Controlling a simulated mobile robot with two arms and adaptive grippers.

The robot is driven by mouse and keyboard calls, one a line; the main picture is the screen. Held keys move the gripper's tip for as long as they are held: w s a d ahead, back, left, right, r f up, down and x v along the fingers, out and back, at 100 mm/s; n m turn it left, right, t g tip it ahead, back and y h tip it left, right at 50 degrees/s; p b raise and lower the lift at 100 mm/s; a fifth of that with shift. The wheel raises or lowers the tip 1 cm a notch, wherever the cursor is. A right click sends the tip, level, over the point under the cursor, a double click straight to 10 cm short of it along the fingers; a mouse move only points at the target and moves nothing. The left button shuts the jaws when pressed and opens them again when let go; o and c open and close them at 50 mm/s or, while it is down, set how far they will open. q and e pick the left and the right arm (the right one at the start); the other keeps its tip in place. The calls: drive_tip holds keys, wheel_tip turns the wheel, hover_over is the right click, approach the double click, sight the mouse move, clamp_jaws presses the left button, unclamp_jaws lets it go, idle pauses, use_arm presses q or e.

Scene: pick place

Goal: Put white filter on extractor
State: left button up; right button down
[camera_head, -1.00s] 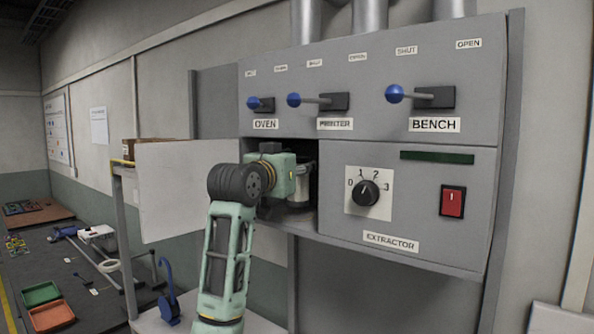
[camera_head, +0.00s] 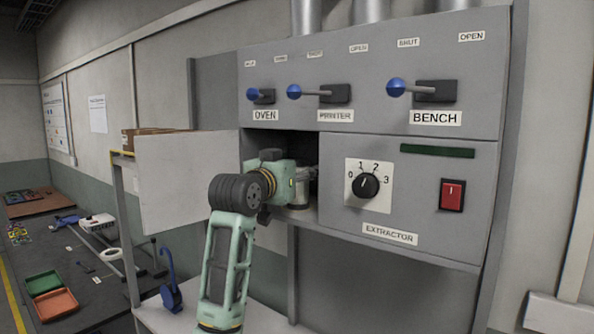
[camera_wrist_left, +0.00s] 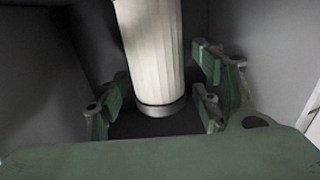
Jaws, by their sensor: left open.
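The extractor (camera_head: 420,190) is the lower part of the grey wall panel, with an open dark compartment at its left. My left gripper (camera_head: 296,184) reaches into this compartment from the front left, its fingers mostly hidden by my wrist in the head view. In the left wrist view the white filter (camera_wrist_left: 152,55) is a pale pleated cylinder with a grey end ring, inside the dark compartment. My left gripper (camera_wrist_left: 160,95) is open there, fingers on both sides of the filter, with visible gaps. The filter's upper end is cut off. My right gripper is not in view.
The compartment's white door (camera_head: 185,185) stands swung open to the left. A dial (camera_head: 366,186) and red switch (camera_head: 452,195) are on the extractor front. Blue-knobbed levers (camera_head: 396,88) stick out above. A small table (camera_head: 160,315) with a blue object (camera_head: 170,285) stands below.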

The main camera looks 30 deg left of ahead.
use_arm(q)
drive_tip(key=shift+r, duration=0.1)
drive_tip(key=shift+s, duration=0.15)
drive_tip(key=s+d+b, duration=0.1)
drive_tip(key=s+b, duration=0.5)
drive_tip(key=s, duration=0.5)
drive_tip(key=shift+s+d, duration=0.3)
drive_tip(key=shift+d, duration=0.1)
